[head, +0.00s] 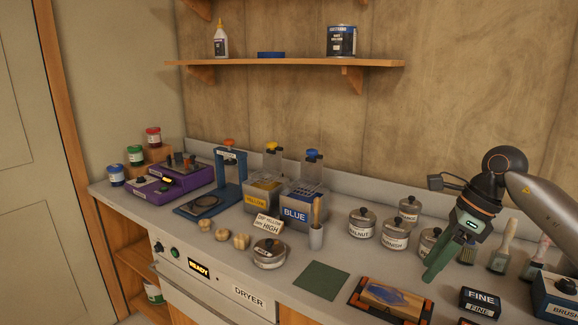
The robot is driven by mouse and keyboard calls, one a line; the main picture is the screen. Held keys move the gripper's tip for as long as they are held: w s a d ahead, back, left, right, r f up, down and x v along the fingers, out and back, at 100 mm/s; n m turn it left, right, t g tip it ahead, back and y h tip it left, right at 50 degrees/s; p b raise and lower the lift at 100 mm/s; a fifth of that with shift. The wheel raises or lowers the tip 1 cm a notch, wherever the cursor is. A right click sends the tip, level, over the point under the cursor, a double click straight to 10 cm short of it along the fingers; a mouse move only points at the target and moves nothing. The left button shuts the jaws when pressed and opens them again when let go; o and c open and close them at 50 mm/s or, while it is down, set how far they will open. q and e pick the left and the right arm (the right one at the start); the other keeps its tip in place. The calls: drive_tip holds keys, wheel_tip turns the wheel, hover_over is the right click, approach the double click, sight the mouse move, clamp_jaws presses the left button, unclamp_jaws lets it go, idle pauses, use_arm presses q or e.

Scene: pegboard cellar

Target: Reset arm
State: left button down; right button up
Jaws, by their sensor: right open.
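My right arm comes in from the right edge. Its gripper (432,276), with green fingers, hangs over the right part of the counter, tilted down and to the left. It is open and nothing shows between its fingers. It is in front of a lidded tin (429,241) and partly hides it. My left gripper is not in view.
Lidded tins (394,235) and brushes (501,257) stand behind and beside the gripper. A painted block on a tray (361,302), a green mat (320,280) and FINE boxes (480,300) lie in front. YELLOW (262,195) and BLUE (302,212) containers stand left. A shelf (290,63) is above.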

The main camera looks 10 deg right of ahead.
drive_tip(key=s+a+f+m+t+y+p, duration=0.1)
drive_tip(key=s+a+f+m+t+y, duration=0.15)
drive_tip(key=a+m+y, duration=0.8)
drive_tip(key=s+a+f+m+t+y, duration=0.1)
drive_tip(key=a+f+m+t+y, duration=0.2)
drive_tip(key=a, duration=1.4)
drive_tip(key=s+d+f+m+t+h, duration=0.1)
drive_tip(key=d+f+m+t+h, duration=0.15)
drive_tip(key=f+m+h, duration=0.35)
drive_tip(key=s+d+f+m+t+h+p, duration=0.15)
drive_tip(key=f+m+t, duration=0.25)
drive_tip(key=m, duration=0.5)
drive_tip(key=d+f+m+t+h, duration=0.3)
drive_tip(key=f+m, duration=0.3)
drive_tip(key=m, duration=0.1)
drive_tip(key=s+d+f+m+g+h, duration=0.2)
drive_tip(key=s+f+m+g, duration=0.1)
drive_tip(key=s+f, duration=0.4)
drive_tip(key=s+d+f+m+g+h, duration=0.2)
drive_tip(key=s+f+m, duration=0.4)
drive_tip(key=s, duration=0.3)
drive_tip(key=shift+s+d+f+g+h, duration=0.2)
drive_tip(key=shift+f+g+h, duration=0.25)
drive_tip(key=shift+g, duration=0.45)
drive_tip(key=shift+m, duration=0.25)
